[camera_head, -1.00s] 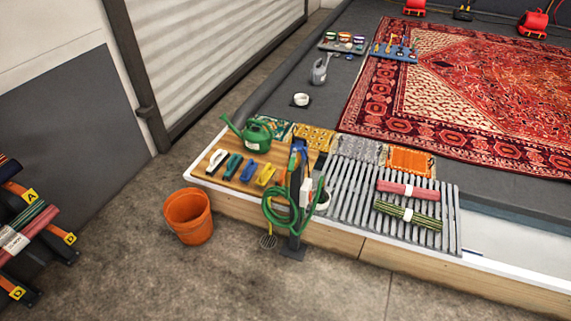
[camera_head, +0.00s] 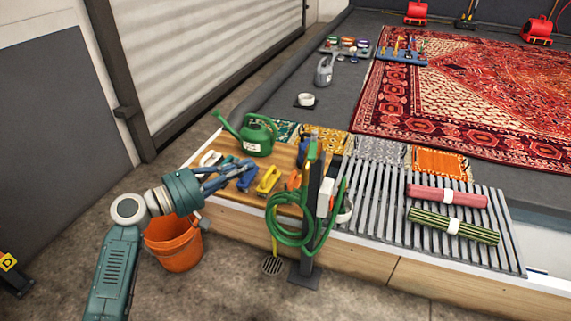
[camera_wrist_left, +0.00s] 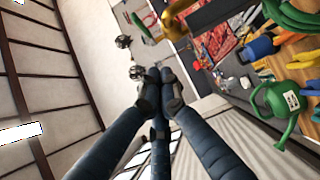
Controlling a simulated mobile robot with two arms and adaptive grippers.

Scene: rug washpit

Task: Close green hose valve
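A green hose (camera_head: 287,236) hangs coiled on a dark post (camera_head: 308,215) at the platform's front edge. A green piece (camera_head: 313,150) shows at the post's top; I cannot make out a valve handle there. In the left wrist view, a yellow, tap-like part (camera_wrist_left: 150,30) with a green end shows at the top, near green hose (camera_wrist_left: 290,14). My left gripper (camera_head: 244,172) is left of the post, apart from it. In the left wrist view its fingers (camera_wrist_left: 160,90) meet at the tips, with nothing seen between them. My right gripper is not in view.
An orange bucket (camera_head: 174,246) stands on the floor behind my left arm. A green watering can (camera_head: 258,136), brushes and a yellow-handled tool (camera_head: 268,180) lie on the wooden board. Rolled rugs (camera_head: 447,194) rest on the grey slats (camera_head: 390,215) at right.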

